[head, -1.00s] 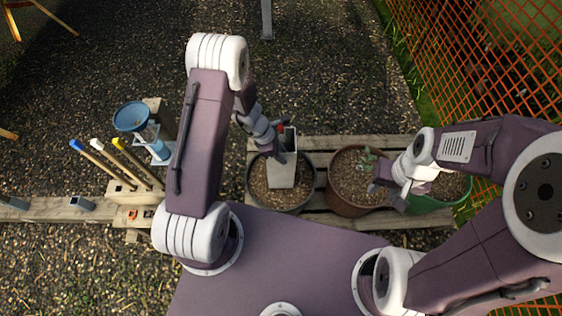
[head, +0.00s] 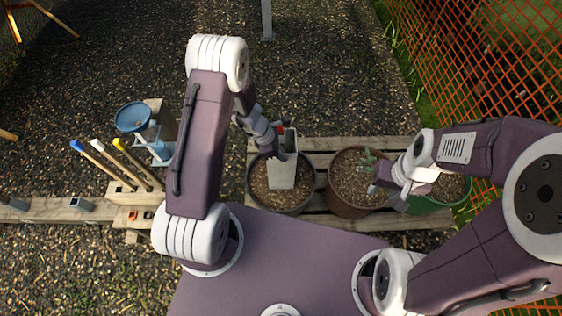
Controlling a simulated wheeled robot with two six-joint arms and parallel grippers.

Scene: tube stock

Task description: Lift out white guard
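A pale grey-white square tube guard (head: 283,173) stands upright in the soil of the left, dark pot (head: 252,198). A small red patch shows near its top. My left gripper (head: 274,149) is at the upper left edge of this guard and covers part of it. Whether its fingers are closed on the wall is too small to tell. My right gripper (head: 387,197) is over the right side of the brown middle pot (head: 340,204), with its fingers apart and nothing visible between them. A small green seedling (head: 367,160) stands in that pot, behind the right gripper.
A green pot (head: 462,198) stands at the right, partly behind my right arm. The pots rest on a slatted wooden pallet (head: 322,143). At the left, blue-, white- and yellow-tipped sticks (head: 107,165) stand in a wooden block near a blue funnel (head: 132,116). Orange mesh fence (head: 470,60) borders the right.

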